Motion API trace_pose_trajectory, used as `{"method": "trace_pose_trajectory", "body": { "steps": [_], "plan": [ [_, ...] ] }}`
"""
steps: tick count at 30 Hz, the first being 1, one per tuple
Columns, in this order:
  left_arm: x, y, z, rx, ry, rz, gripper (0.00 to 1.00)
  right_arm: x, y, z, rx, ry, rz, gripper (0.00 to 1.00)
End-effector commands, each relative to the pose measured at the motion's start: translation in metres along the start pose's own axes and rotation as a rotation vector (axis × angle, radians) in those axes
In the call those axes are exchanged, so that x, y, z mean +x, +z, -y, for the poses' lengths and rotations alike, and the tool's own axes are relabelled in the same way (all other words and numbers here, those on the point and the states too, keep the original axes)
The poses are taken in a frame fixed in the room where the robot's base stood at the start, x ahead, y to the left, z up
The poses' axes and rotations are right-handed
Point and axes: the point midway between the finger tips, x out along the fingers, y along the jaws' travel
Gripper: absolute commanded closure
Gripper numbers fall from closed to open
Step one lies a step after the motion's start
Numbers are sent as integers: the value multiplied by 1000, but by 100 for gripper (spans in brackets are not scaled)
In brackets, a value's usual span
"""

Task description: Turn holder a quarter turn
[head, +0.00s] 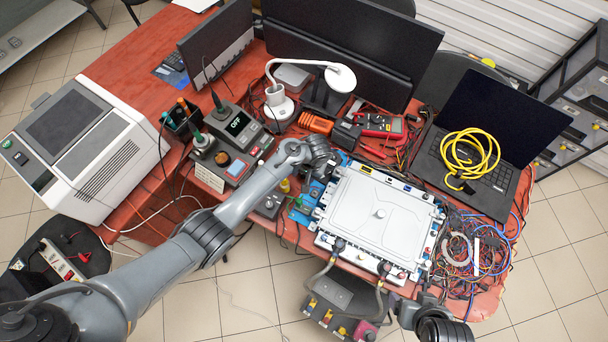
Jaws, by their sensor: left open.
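I cannot tell which part is the holder. Dark coolant hoses (318,274) hang from the unit's front edge. My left gripper (324,172) is open and points down at the unit's back left corner; its fingertips are small, and I cannot tell whether they touch anything. My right gripper (408,312) is low at the front right, below the unit's front edge; its jaws are not clear.
A dark box with coloured connectors (340,306) sits below the table's front edge. A laptop (478,150) with a coiled yellow cable (468,155) stands at right, above tangled wires (468,250). A lamp (280,105), multimeter (382,124) and soldering station (236,126) crowd the back and left.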

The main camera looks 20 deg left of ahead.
Motion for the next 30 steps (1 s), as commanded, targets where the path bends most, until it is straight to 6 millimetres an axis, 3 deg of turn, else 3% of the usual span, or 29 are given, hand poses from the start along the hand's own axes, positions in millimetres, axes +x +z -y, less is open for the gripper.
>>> {"method": "trace_pose_trajectory", "body": {
  "steps": [12, 21, 30],
  "plan": [
    [6, 0, 0, -1, 1, -1, 53, 2, 0, -1, -3, 3, -1, 20],
    [6, 0, 0, -1, 0, -1, 99, 2, -1, 0, 1, 0, -2, 20],
    [5, 0, 2, 0, 0, -1, 100, 0, -1, 1, 6, -4, -3, 20]
  ]
}}
